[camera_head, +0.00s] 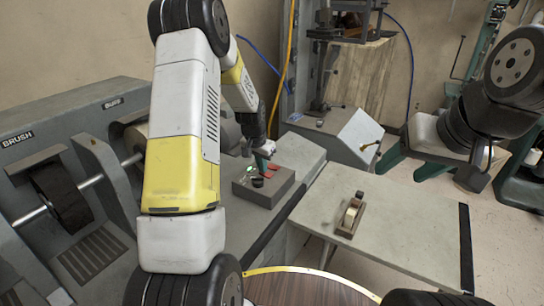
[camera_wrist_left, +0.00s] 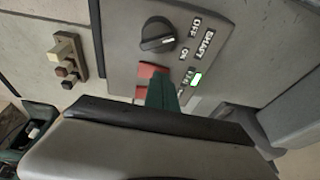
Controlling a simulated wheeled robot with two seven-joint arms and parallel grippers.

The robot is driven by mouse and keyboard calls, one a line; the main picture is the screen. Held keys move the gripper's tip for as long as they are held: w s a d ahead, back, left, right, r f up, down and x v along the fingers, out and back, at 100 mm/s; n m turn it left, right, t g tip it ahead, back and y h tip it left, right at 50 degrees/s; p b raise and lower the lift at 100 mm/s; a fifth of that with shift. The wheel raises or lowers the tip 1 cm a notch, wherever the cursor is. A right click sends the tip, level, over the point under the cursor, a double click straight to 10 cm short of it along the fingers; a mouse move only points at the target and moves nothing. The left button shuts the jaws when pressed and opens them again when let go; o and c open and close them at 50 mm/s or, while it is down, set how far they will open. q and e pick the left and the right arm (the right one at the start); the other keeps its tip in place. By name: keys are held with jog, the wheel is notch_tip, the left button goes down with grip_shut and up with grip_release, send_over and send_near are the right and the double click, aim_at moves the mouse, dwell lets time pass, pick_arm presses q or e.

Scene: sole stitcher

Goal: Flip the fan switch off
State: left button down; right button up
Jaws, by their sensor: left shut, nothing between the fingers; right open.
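A grey control box (camera_head: 262,190) sits beside the grinding machine in the head view. In the left wrist view the panel (camera_wrist_left: 215,58) has a black rotary knob (camera_wrist_left: 158,36) with OFF, ON and SHAFT labels. A red switch (camera_wrist_left: 150,70) is below the knob, beside a small green-lit mark (camera_wrist_left: 197,79); part of the red is hidden by my fingers. My left gripper (camera_wrist_left: 164,92), with teal fingertips closed together and empty, is right at the red switch; I cannot tell whether it touches. It also shows over the box in the head view (camera_head: 263,160).
The brush machine (camera_head: 110,170) with its shaft stands at the left. A grey table (camera_head: 400,215) at the right carries a small block holder (camera_head: 351,215). A grey sloped box (camera_head: 345,135) stands behind. My right arm shows at the right edge; its fingers are not clearly visible.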

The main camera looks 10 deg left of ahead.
pick_arm(q)
jog(key=shift+a+f, duration=0.1)
jog(key=shift+f, duration=0.1)
dwell(0.3)
jog(key=shift+s+d+r, duration=0.1)
jog(key=shift+s+d, duration=0.05)
jog(key=shift+d, duration=0.25)
jog(key=shift+s+d+r, duration=0.1)
jog(key=shift+d, duration=0.3)
jog(key=shift+r, duration=0.3)
jog(key=s+a+r, duration=0.1)
jog(key=a+r, duration=0.2)
jog(key=r, duration=0.9)
jog(key=shift+s+a+r, duration=0.15)
jog(key=shift+s+r, duration=0.25)
